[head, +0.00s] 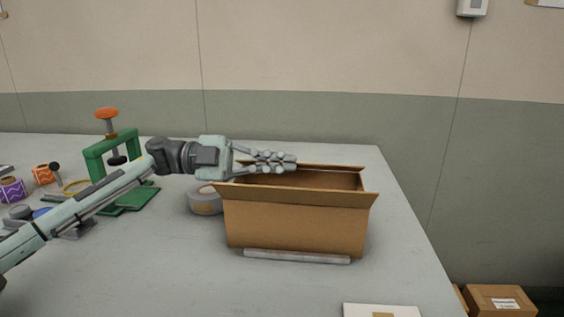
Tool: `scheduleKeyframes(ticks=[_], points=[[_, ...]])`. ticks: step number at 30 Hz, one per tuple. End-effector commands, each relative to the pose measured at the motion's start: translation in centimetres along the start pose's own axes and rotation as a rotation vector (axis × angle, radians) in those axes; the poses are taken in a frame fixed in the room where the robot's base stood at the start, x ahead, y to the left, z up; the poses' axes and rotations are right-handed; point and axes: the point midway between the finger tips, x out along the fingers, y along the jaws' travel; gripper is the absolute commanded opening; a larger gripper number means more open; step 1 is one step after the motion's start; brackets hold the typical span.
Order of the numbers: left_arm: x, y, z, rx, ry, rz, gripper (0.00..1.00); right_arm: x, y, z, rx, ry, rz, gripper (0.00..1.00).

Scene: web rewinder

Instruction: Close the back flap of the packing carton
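The brown packing carton (295,228) stands upright on the grey table with its top open. Its front flap (300,195) leans outward toward me. Its back flap (335,168) shows as a thin strip along the far rim, and its exact angle is hard to tell. My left gripper (295,162) reaches in from the left over the carton's far left part. Its fingers are together with nothing seen between them, and they hide the left part of the back flap. I cannot tell whether they touch it. My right gripper is not in view.
A grey tape roll (206,199) sits just left of the carton. A green press with an orange knob (107,114) stands farther left, near small rolls (12,190). A pale bar (296,257) lies along the carton's front base. Table right of the carton is clear.

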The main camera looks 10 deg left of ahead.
Motion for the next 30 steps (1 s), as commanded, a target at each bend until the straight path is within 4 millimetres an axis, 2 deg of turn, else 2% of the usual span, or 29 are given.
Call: scheduleKeyframes(ticks=[10, 16, 25, 30], points=[[0.0, 0.2, 0.0, 0.031, -0.002, 0.000, 0.00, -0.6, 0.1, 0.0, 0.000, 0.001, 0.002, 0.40], [0.0, 0.2, 0.0, 0.029, -0.001, 0.000, 0.23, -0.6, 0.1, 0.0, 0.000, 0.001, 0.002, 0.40], [-0.1, 0.2, 0.0, 0.029, -0.001, 0.000, 0.23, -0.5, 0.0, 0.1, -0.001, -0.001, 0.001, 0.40], [-2.0, 0.1, 0.1, 0.028, -0.003, -0.001, 0.23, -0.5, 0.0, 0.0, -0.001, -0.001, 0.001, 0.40]])
